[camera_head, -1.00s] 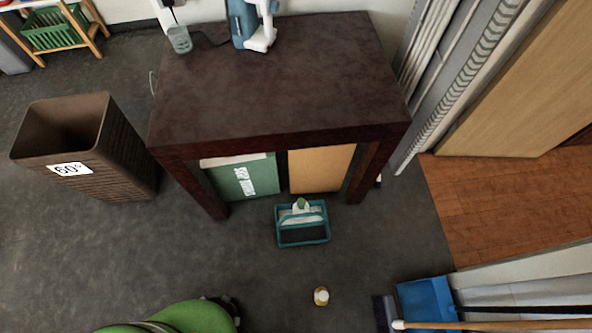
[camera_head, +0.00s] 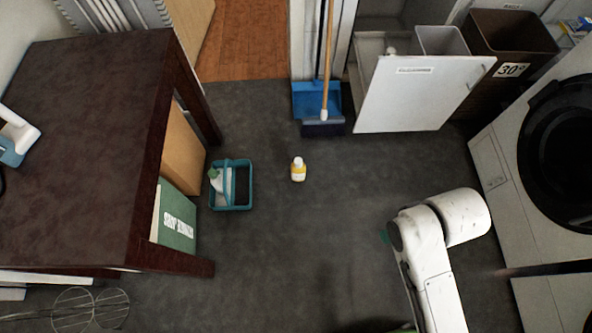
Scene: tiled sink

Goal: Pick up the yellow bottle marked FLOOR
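A small yellow bottle (camera_head: 298,171) with a white cap and a pale label stands on the dark grey floor near the middle of the head view. Its label is too small to read. My white arm reaches in from the bottom right, to the right of the bottle and nearer to me. Its end, where my gripper would be, is not clearly seen; no fingers show. Nothing touches the bottle.
A teal caddy (camera_head: 232,204) stands left of the bottle, beside a dark table (camera_head: 85,130). A blue dustpan (camera_head: 305,100) and a broom (camera_head: 324,118) are behind it. A white pull-out door (camera_head: 415,95) and a washer (camera_head: 510,170) are at right. Floor around the bottle is clear.

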